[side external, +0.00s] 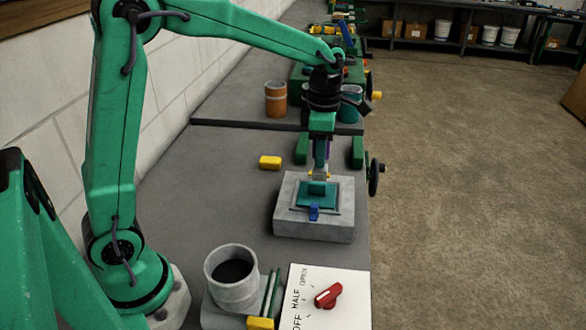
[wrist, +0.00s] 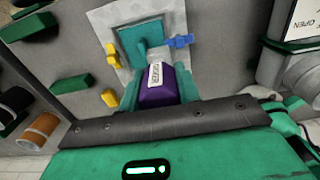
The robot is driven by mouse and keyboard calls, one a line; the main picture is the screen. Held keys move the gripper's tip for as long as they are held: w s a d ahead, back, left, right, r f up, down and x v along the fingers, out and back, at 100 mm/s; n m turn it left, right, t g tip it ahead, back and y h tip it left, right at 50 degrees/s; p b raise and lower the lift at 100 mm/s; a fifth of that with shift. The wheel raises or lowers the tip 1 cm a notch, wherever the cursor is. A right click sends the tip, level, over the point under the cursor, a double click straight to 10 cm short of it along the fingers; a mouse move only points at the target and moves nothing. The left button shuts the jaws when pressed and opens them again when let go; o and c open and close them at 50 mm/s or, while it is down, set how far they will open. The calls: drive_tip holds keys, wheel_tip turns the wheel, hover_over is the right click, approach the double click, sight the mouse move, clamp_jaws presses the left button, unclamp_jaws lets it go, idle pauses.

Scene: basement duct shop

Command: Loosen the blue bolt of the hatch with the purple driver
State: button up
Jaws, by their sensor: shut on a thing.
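The hatch is a teal panel (side external: 311,198) with a raised handle, set in a pale grey block (side external: 314,229); the panel also shows in the wrist view (wrist: 133,38). The blue bolt (side external: 314,212) is at its near edge in the side view, and right of the panel in the wrist view (wrist: 180,41). A yellow bolt (wrist: 111,50) is on the opposite side. My gripper (side external: 321,160) is shut on the purple driver (wrist: 158,97), which carries a white label. It is over the hatch's far part, away from the blue bolt. I cannot tell whether the driver's tip touches anything.
A yellow block (side external: 270,162) lies left of the hatch. Green posts (side external: 357,152) and a dark handwheel (side external: 376,177) stand behind. A grey cup (side external: 232,275) and a white panel with a red knob (side external: 328,296) are in front. An orange can (side external: 276,99) stands farther back.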

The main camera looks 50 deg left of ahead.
drive_tip(key=s+d, duration=0.2)
drive_tip(key=s, duration=0.1)
drive_tip(key=shift+d+r, duration=0.1)
drive_tip(key=shift+d, duration=0.1)
hover_over(315, 205)
drive_tip(key=shift+f, duration=2.5)
drive_tip(key=shift+f, duration=1)
drive_tip(key=shift+n, duration=0.3)
idle(0.4)
drive_tip(key=shift+n, duration=1.4)
drive_tip(key=shift+m, duration=0.8)
